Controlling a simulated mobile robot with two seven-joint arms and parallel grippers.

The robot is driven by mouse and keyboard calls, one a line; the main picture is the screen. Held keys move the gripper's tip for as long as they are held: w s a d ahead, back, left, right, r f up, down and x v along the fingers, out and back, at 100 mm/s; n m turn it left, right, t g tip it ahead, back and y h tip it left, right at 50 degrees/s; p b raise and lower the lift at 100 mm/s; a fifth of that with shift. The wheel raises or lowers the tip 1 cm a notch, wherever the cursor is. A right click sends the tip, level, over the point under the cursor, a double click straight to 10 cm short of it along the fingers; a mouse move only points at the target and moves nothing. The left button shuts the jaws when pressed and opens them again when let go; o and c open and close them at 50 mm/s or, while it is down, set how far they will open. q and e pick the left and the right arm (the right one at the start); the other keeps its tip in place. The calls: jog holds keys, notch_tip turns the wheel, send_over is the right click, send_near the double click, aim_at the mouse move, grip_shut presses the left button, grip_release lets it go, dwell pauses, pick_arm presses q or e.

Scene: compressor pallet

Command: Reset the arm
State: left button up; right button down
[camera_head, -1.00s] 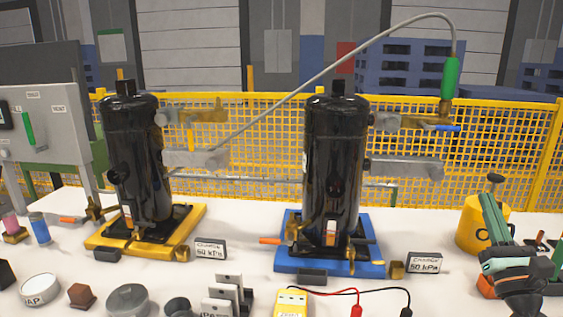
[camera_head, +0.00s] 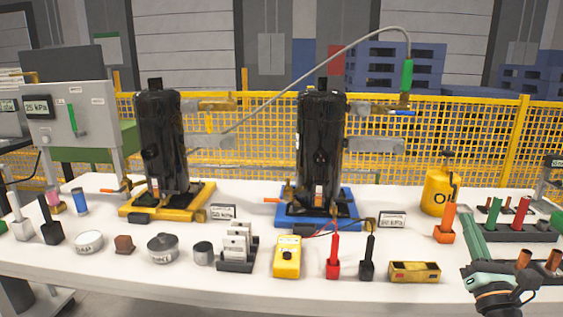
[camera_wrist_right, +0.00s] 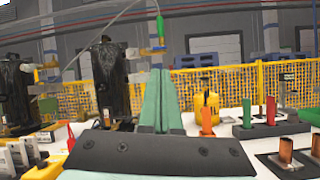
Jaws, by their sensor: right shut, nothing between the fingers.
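My right gripper (camera_head: 463,216) is at the right of the table in the head view, pointing up and away. In the right wrist view its two green fingers (camera_wrist_right: 155,72) lie together, shut and empty. It appears clear of the objects around it, near an orange-handled tool in a holder (camera_head: 447,226) and the yellow oil can (camera_head: 438,190). My left gripper is not in view.
Two black compressors stand on a yellow base (camera_head: 140,212) and a blue base (camera_head: 283,216). A grey hose (camera_head: 300,82) arches to a green fitting (camera_head: 407,75). A yellow meter (camera_head: 287,262) and a brass-coloured block (camera_head: 414,272) lie along the front. Dark tool racks (camera_head: 515,233) stand at the right.

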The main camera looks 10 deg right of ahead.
jog(key=a+f+m+g, duration=0.35)
jog(key=f+m, duration=0.35)
jog(key=f, duration=0.6)
jog(key=s+a+f+m+g+y, duration=0.25)
jog(key=s+a+f+m, duration=0.35)
jog(key=f, duration=0.3)
jog(key=s+a+f+m+g+y, duration=0.2)
jog(key=s+a+f+m+g, duration=0.15)
jog(key=a+f+m, duration=0.5)
jog(key=s+a+f+m+g+y, duration=0.35)
jog(key=s+a+f+m, duration=0.3)
jog(key=s+a, duration=0.35)
pick_arm(q)
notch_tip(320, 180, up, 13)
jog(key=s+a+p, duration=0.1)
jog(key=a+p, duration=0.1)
jog(key=p, duration=1.7)
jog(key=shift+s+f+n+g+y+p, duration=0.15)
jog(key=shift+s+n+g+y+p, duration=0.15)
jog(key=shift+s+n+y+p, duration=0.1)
pick_arm(e)
notch_tip(320, 180, up, 13)
jog(key=s+d+m, duration=0.1)
jog(key=shift+s, duration=0.2)
